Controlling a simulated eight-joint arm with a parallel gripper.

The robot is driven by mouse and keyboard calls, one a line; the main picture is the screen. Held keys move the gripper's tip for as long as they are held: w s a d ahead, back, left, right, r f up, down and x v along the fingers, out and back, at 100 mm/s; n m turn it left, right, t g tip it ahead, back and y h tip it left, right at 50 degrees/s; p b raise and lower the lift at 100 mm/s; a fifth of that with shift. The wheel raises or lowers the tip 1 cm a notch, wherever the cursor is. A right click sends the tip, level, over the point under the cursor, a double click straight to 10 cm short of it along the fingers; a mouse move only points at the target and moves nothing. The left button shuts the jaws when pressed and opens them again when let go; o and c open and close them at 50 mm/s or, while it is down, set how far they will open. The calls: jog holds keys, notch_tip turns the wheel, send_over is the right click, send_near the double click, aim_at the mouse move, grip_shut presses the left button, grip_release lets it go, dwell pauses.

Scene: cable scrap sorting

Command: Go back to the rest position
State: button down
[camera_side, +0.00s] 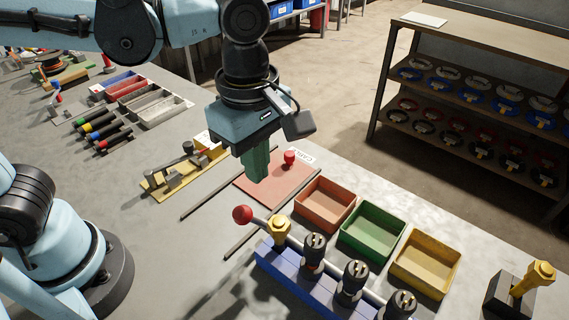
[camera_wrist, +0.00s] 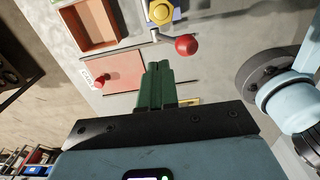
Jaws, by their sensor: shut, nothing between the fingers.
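My gripper (camera_side: 256,165) hangs fingers-down over the work table (camera_side: 130,215) in the side view, above a flat salmon-pink board (camera_side: 285,190). Its green fingers are pressed together with nothing between them. In the wrist view the shut gripper (camera_wrist: 158,72) points toward the pink board (camera_wrist: 122,71). A small red knob (camera_side: 289,157) stands on the board beside a white label, and the red knob also shows in the wrist view (camera_wrist: 99,81).
Orange (camera_side: 324,204), green (camera_side: 372,230) and yellow (camera_side: 425,264) bins stand right of the board. A blue block with a red-balled lever (camera_side: 242,214) is in front. A yellow fixture (camera_side: 172,178) and several coloured-handled tools (camera_side: 103,133) lie left. Bare table lies at left front.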

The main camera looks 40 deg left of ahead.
jog(key=w+a+f+m+t, duration=0.1)
jog(key=a+m+t, duration=0.2)
jog(key=a+m, duration=0.5)
jog(key=w+a+f+m+t, duration=0.1)
jog(key=a+m+t, duration=0.3)
jog(key=a+m, duration=0.5)
jog(key=shift+w+f+m, duration=0.35)
jog(key=shift+w+m, duration=0.05)
jog(key=shift+w, duration=0.05)
jog(key=c, duration=1.8)
grip_release()
